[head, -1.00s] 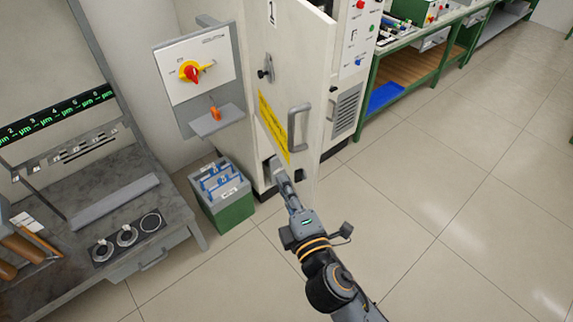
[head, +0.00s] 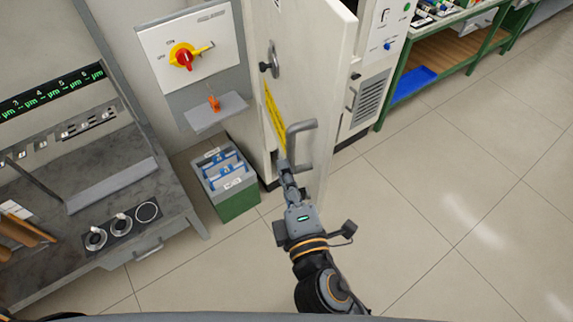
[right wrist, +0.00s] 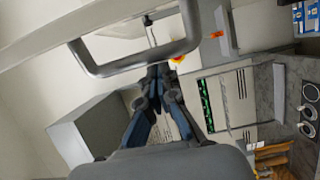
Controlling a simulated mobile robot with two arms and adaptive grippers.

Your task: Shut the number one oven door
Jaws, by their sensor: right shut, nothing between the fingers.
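The number one oven door (head: 318,70) is a tall off-white panel standing open, swung out from its cabinet. My right gripper (head: 282,166) is shut and empty, low beside the handle's left side, close to the door face. Whether it touches the door cannot be told. In the right wrist view, the handle (right wrist: 135,68) crosses just ahead of the closed fingertips (right wrist: 158,73). The "1" sign is almost wholly cut off at the top edge. My left gripper is out of view.
A switch box (head: 190,52) with a red and yellow knob hangs left of the door. A green bin (head: 238,204) stands on the floor below it. A grey workbench (head: 120,205) fills the left. Clear tiled floor (head: 450,180) lies right.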

